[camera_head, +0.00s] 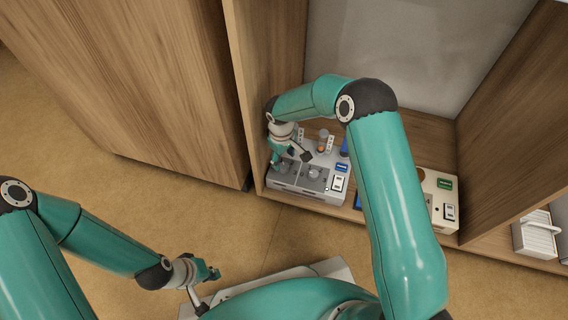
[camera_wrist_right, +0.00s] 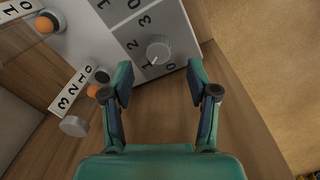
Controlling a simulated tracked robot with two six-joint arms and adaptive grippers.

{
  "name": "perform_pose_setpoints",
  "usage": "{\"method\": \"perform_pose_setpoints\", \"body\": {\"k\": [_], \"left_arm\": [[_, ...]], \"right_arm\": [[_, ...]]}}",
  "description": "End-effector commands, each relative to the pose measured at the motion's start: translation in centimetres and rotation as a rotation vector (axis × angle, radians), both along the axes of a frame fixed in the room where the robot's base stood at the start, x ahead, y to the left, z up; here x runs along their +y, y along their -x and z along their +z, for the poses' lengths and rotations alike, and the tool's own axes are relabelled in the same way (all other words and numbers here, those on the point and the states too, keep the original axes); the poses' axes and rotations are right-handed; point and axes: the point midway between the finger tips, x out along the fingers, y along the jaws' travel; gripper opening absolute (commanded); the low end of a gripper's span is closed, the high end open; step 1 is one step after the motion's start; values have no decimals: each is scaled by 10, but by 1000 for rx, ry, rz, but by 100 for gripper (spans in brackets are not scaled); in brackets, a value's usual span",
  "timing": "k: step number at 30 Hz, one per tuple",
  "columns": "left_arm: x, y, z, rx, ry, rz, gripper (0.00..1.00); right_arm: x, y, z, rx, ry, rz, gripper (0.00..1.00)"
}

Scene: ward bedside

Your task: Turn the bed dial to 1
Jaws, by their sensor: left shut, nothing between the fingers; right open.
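A grey control box (camera_head: 285,183) with several knobs stands on the wooden shelf in the head view. My right gripper (camera_head: 291,160) is over the box. Its open fingers (camera_wrist_right: 158,78) point at this dial, one to each side, with nothing held. My left gripper (camera_head: 212,274) is shut and empty, low at the front, away from the box.
Orange-topped controls (camera_wrist_right: 44,24) with numbered white strips (camera_wrist_right: 74,88) lie beside the dial. A cream box (camera_head: 440,190) stands to the right, partly behind my right arm. Wooden cabinet sides (camera_head: 236,70) bound the shelf. A white basket (camera_head: 535,236) stands at far right.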

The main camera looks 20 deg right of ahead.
Motion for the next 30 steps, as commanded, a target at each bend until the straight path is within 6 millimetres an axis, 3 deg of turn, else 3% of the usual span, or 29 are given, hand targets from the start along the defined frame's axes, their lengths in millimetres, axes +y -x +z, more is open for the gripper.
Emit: {"method": "perform_pose_setpoints", "body": {"k": [3, 10, 30], "left_arm": [[0, 0, 0, 0, 0, 0, 0], [0, 0, 0, 0, 0, 0, 0], [0, 0, -1, 0, 0, 0, 0]], "right_arm": [[1, 0, 26, -2, 0, -1, 59], [3, 2, 57, 1, 0, -1, 59], [3, 3, 64, 4, 0, 0, 59]]}}
